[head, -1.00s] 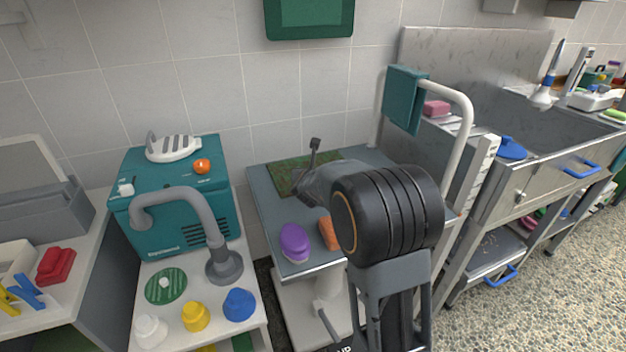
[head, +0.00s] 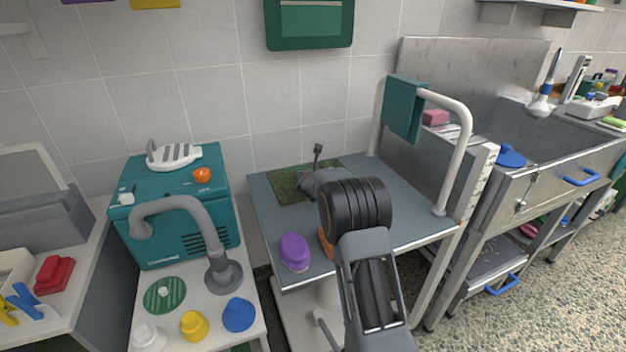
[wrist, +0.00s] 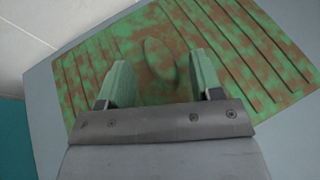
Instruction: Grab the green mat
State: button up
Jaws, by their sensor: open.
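The green mat (head: 289,187), mottled green and brown, lies flat at the back left of the grey table (head: 405,195). In the wrist view the mat (wrist: 255,85) fills much of the picture, with ribbed ends and a raised oval in its middle. My gripper (wrist: 162,80) is open, its two pale green fingers apart over the near part of the mat, with the oval between and beyond them. I cannot tell whether the fingertips touch the mat. In the head view my wrist hides part of the mat's right side, and the gripper's fingers are not clear there.
A purple brush (head: 294,251) stands at the table's front left, beside an orange thing (head: 326,243) partly behind my arm. A white rail with a teal towel (head: 404,108) rises at the right. A teal box (head: 180,225) stands left. The table's right half is clear.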

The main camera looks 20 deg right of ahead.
jog(key=shift+w+d+f, duration=0.25)
jog(key=shift+w, duration=0.3)
jog(key=c, duration=1)
grip_shut()
jog(key=shift+r, duration=0.1)
